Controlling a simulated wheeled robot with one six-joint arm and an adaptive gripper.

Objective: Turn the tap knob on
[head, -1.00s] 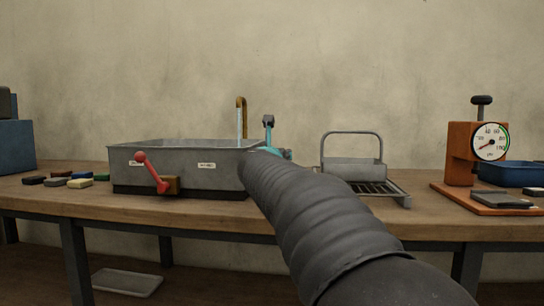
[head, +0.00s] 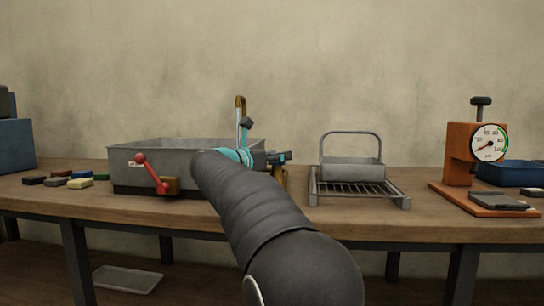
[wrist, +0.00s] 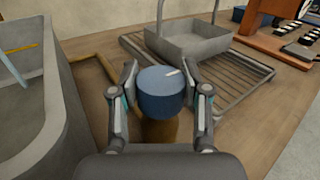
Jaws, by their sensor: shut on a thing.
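The tap knob (wrist: 165,97) is a blue cylinder with a white mark on top, standing on a brass post (head: 283,178) right of the basin. In the wrist view the white mark points to the upper right. My gripper (wrist: 165,90) is shut on the knob, one finger on each side. In the head view my gripper (head: 283,157) covers the knob. The brass tap spout (head: 240,102) rises behind the basin. A pale blue stream (wrist: 13,68) hangs below the spout in the wrist view.
The grey metal basin (head: 133,158) stands left of the knob, with a red lever (head: 152,173) on its front. A wire rack (head: 350,184) with a handled tray (head: 353,170) is close on the right. An orange gauge press (head: 459,150) stands farther right.

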